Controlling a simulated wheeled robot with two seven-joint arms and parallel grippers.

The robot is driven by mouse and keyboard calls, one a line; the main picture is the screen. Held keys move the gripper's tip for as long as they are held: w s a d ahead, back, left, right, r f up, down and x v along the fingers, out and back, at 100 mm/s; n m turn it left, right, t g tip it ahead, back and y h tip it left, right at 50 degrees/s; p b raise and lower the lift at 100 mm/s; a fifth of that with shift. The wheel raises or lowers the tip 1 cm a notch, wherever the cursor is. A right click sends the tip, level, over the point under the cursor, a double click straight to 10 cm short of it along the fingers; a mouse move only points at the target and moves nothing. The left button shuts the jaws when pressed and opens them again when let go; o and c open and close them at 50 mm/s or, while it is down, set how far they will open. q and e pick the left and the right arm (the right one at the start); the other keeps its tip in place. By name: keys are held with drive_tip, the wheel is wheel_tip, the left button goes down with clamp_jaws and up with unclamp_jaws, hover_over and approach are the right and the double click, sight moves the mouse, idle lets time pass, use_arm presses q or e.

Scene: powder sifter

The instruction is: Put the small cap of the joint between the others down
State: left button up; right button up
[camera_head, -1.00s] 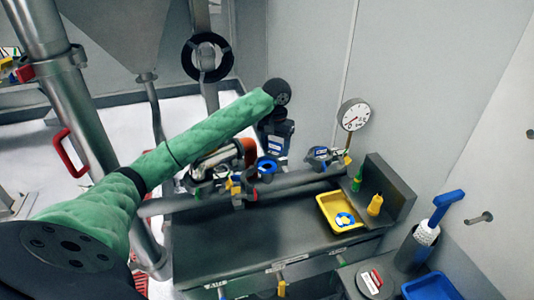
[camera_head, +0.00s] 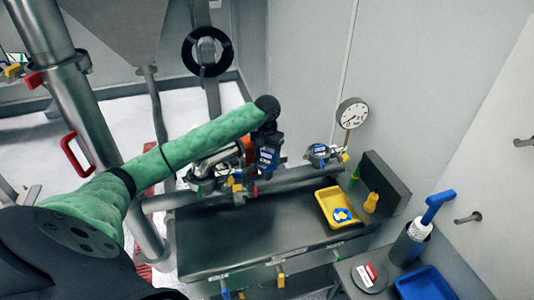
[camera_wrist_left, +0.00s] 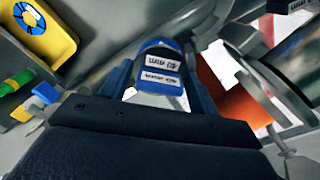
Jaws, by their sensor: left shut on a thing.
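My left gripper (camera_head: 262,172) hangs at the end of the green-sleeved arm, above the bench, beside the pipe joint (camera_head: 205,178). In the left wrist view the gripper (camera_wrist_left: 157,85) is shut on a small cap (camera_wrist_left: 158,62), a blue piece with white labels between the fingers. Its lower part and exact fit against the fingers are hidden. In the head view I cannot make the cap out from the gripper. The joint shows metal parts, an orange part and coloured clamp handles (camera_head: 238,186). My right gripper is not in view.
A dark bench (camera_head: 240,238) carries a yellow tray (camera_head: 326,205) with a blue and white disc (camera_head: 343,214), and a yellow bottle (camera_head: 371,202). A blue labelled fitting (camera_head: 322,153) and a gauge (camera_head: 352,113) stand behind. The bench's front middle is clear.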

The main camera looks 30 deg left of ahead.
use_arm(q)
drive_tip(key=shift+s+f, duration=0.1)
drive_tip(key=shift+f, duration=0.25)
